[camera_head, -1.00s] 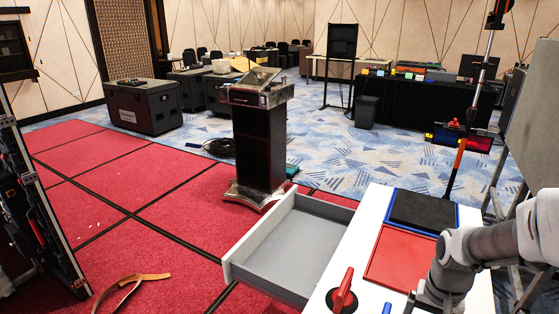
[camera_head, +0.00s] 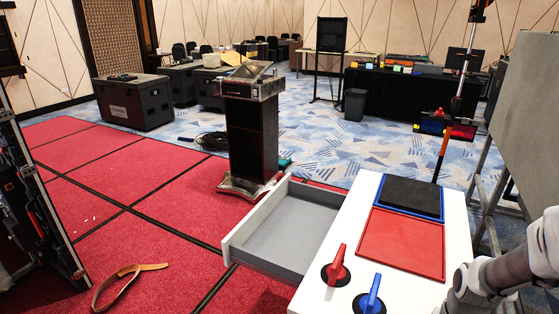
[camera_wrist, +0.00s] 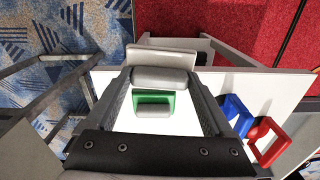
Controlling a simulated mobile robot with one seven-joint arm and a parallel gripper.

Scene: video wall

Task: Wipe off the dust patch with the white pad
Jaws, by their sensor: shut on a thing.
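My gripper (camera_wrist: 154,96) shows in the wrist view, with pale grey finger pads above and below a green piece (camera_wrist: 168,98). It is shut on that green piece. A white surface shows around the piece between the fingers. I cannot tell whether it is the white pad or the worktop. A pale block (camera_wrist: 160,54) shows just beyond the upper finger. I cannot tell whether it belongs to what I hold. I cannot make out a dust patch in either view. In the head view my arm enters at the lower right, and the gripper is out of frame.
The white worktop (camera_head: 455,235) carries a red tray (camera_head: 402,245), a blue-edged tray with a dark slab (camera_head: 412,193), a red handle (camera_head: 337,265) and a blue handle (camera_head: 370,298). A grey drawer (camera_head: 283,235) stands open at its left. A black lectern (camera_head: 252,135) stands behind it.

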